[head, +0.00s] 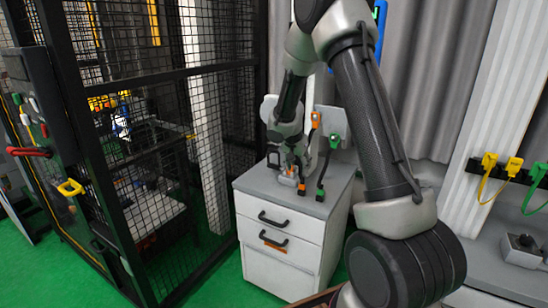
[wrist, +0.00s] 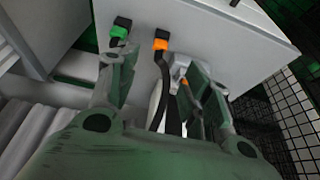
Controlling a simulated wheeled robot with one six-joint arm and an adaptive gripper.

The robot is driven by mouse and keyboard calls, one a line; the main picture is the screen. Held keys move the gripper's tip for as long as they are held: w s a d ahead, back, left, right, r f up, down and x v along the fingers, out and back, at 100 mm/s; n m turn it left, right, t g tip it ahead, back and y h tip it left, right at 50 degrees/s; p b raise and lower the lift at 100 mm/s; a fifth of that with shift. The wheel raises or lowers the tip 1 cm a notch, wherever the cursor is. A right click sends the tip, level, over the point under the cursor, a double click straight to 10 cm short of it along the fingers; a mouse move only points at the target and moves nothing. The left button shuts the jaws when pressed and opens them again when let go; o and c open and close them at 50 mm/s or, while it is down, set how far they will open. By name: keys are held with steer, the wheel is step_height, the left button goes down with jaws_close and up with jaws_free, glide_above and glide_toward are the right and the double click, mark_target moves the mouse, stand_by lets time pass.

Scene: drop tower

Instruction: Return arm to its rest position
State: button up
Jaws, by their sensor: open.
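My arm rises from the lower right of the head view, bends over at the top and comes down to the white drawer cabinet (head: 290,240). My gripper (head: 290,170) hangs low over the cabinet's grey top, partly hidden among cables and plugs. In the wrist view my gripper (wrist: 162,72) has its two fingers spread apart. I cannot tell whether a finger touches the cable. Nothing is visibly held.
A black mesh cage (head: 160,120) with a red handle (head: 28,152) and a yellow handle (head: 70,187) stands at left. Yellow plugs (head: 489,160) hang on the right wall above a grey surface. Grey curtains (head: 440,70) hang behind. Green floor (head: 215,285) shows between cage and cabinet.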

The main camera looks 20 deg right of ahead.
steer(key=s+d+r+n+g, duration=0.25)
steer(key=s+n, duration=0.45)
steer(key=s, duration=0.6)
steer(key=s+a+r+n+t+y, duration=0.1)
steer(key=s+a+r, duration=0.3)
steer(key=s+r, duration=0.5)
steer(key=s+a+r+n+t+y, duration=0.2)
steer(key=s+r, duration=0.8)
steer(key=s, duration=0.5)
steer(key=shift+s+a+r+t+y, duration=0.15)
steer(key=shift+a+r+t+y, duration=0.3)
steer(key=shift+a, duration=0.8)
steer(key=shift+f, duration=0.2)
steer(key=shift+c, duration=0.5)
